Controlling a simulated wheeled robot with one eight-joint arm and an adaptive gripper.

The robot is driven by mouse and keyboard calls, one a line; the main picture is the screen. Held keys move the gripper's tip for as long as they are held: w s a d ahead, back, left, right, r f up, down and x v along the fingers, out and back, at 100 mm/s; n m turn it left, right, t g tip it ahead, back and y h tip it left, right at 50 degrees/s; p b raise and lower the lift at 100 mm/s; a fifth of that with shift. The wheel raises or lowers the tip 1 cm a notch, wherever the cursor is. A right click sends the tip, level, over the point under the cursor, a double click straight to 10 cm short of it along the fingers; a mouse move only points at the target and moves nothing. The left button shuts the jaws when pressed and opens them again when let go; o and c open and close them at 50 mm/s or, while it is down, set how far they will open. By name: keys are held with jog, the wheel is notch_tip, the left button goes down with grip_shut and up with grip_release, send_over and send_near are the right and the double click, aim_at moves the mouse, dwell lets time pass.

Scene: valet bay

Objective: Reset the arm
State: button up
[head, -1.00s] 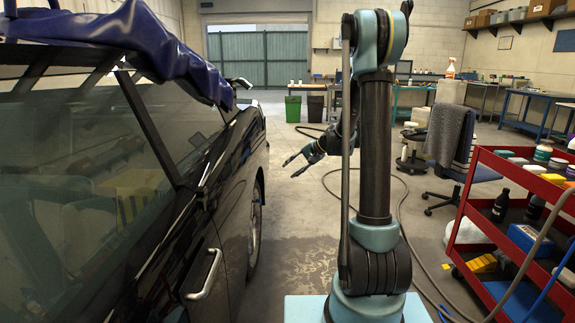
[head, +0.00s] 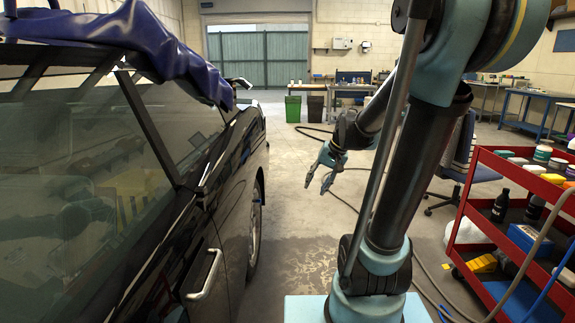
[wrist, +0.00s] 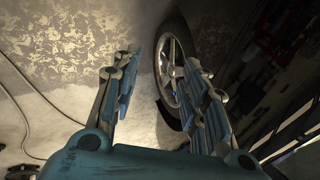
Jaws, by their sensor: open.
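My gripper (head: 319,183) hangs in the air above the wet floor, between the dark car and the red cart in the head view. Its two fingers are spread apart with nothing between them. In the wrist view, my gripper (wrist: 158,90) is open, and a car wheel (wrist: 175,70) shows beyond the fingers. My arm leans to the right in the head view and hides part of the room behind it.
The dark car (head: 225,200) with a blue cover (head: 150,45) fills the left. A red cart (head: 500,180) with bottles and boxes stands at right. A hose (head: 345,203) lies on the floor. Green and dark bins (head: 293,108) stand at the back.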

jog(key=s+d+f+h, duration=0.1)
jog(key=s+d+f, duration=0.1)
jog(key=s, duration=0.4)
jog(key=s+d+f+n+h, duration=0.1)
jog(key=s+d+f+h, duration=0.1)
jog(key=s, duration=0.5)
jog(key=s+d+f+n+h, duration=0.1)
jog(key=s+d+f, duration=0.2)
jog(key=s, duration=0.4)
jog(key=shift+d+f+g, duration=0.4)
jog(key=shift+d, duration=0.35)
